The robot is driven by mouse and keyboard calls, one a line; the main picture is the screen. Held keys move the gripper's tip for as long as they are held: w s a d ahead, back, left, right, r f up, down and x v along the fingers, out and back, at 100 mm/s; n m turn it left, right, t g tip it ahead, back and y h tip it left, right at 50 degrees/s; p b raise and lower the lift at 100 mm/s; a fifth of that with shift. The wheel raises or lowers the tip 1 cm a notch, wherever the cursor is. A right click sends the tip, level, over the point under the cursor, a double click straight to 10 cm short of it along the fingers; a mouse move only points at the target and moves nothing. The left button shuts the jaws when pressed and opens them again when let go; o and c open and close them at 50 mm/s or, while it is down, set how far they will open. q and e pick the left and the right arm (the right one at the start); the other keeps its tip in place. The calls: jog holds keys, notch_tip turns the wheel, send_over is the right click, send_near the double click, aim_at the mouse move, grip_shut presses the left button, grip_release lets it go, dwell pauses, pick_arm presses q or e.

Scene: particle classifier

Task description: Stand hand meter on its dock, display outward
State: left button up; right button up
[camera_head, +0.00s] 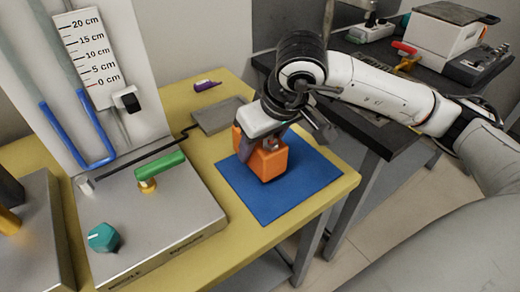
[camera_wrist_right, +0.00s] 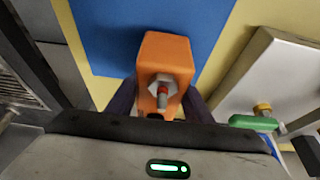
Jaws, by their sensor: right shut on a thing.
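The orange hand meter (camera_head: 268,160) is at the blue mat (camera_head: 298,187), near the right end of the yellow bench. My right gripper (camera_head: 259,143) is shut on it from above, with dark fingers on its sides. In the right wrist view the orange body (camera_wrist_right: 167,55) sits between the fingers (camera_wrist_right: 160,105), with a grey hex fitting and red tip facing the camera. I cannot make out its display or whether it touches the mat. A flat grey plate (camera_head: 219,116) lies behind the meter; I cannot tell if it is the dock. My left gripper is not in view.
A metal apparatus (camera_head: 150,220) with a green lever (camera_head: 160,171), teal knob (camera_head: 103,237) and scaled tube panel stands left of the mat. A purple item (camera_head: 206,85) lies at the back. A dark table (camera_head: 375,130) adjoins on the right.

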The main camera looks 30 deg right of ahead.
jog(key=shift+f, duration=0.75)
jog(key=shift+f, duration=0.15)
jog(key=o, duration=1.3)
